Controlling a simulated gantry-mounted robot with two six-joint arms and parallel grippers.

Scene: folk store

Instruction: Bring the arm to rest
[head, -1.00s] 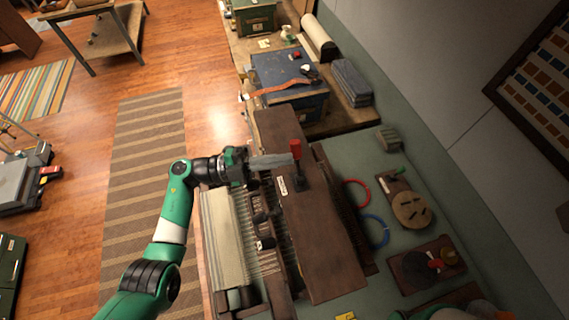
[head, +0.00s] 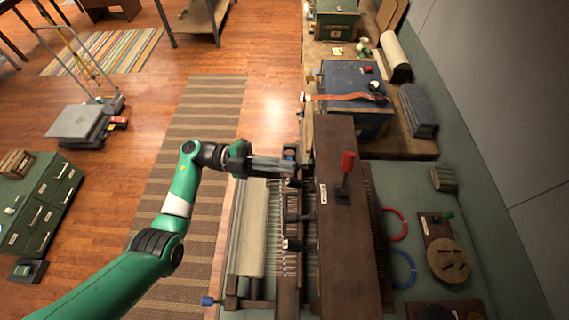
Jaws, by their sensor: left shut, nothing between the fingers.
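My left arm comes in from the lower left. Its gripper (head: 292,167) is shut and empty, over the back left part of a wooden loom-like machine (head: 340,240). The fingertips are near the machine's dark wooden top beam, left of a red-handled lever (head: 345,178) that stands on it. I cannot tell whether the fingertips touch the machine. My right gripper is not in view.
A blue chest (head: 340,85) with an orange strap stands behind the machine, beside a grey folded stack (head: 418,108). Red and blue rings (head: 402,268) and a round wooden disc (head: 447,260) lie to the right.

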